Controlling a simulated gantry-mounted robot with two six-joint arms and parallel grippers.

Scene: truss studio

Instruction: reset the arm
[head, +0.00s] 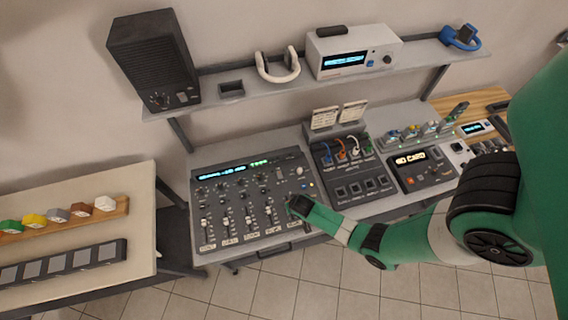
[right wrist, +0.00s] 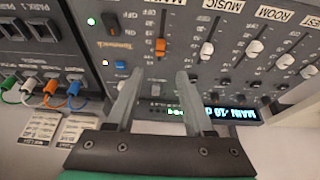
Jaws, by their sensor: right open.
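My green right arm comes in from the right in the head view, and its gripper (head: 293,205) is over the right side of the grey mixing console (head: 207,178). In the right wrist view the two grey fingers of the gripper (right wrist: 162,73) are apart, with nothing held between them. An orange fader knob (right wrist: 160,47) on the console shows just past the fingertips, between their lines. I cannot tell how far the fingers are above the panel. My left gripper is in neither view.
Right of the console stand a patch panel with coloured cables (head: 341,153) and a dark unit with a lit display (head: 412,158). A shelf (head: 224,97) above holds a black speaker (head: 153,58), headphones and a white device (head: 352,50). A side table (head: 70,199) with coloured blocks is at left.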

